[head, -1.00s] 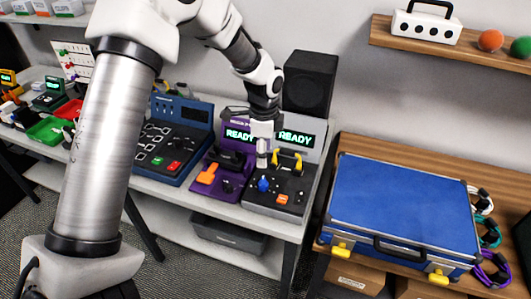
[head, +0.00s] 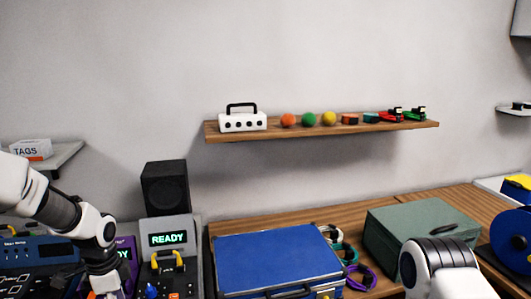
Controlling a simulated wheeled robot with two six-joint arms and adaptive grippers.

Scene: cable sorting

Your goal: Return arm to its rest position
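My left arm (head: 45,195) comes in from the left edge and bends down at the wrist. My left gripper (head: 106,287) is at the bottom edge, in front of the purple console (head: 127,250) and left of the grey console with the "READY" screen (head: 168,239). Its fingertips are not clearly shown, so I cannot tell whether it is open or shut. A white and black part of my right arm (head: 440,262) rises from the bottom edge at the right, in front of the green case (head: 410,228). My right gripper is out of view.
A closed blue case (head: 275,255) lies on the wooden bench, with coiled cables (head: 350,252) beside it. A black speaker (head: 165,188) stands behind the consoles. A wall shelf (head: 320,130) holds a white box and coloured balls. A blue spool (head: 512,240) is far right.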

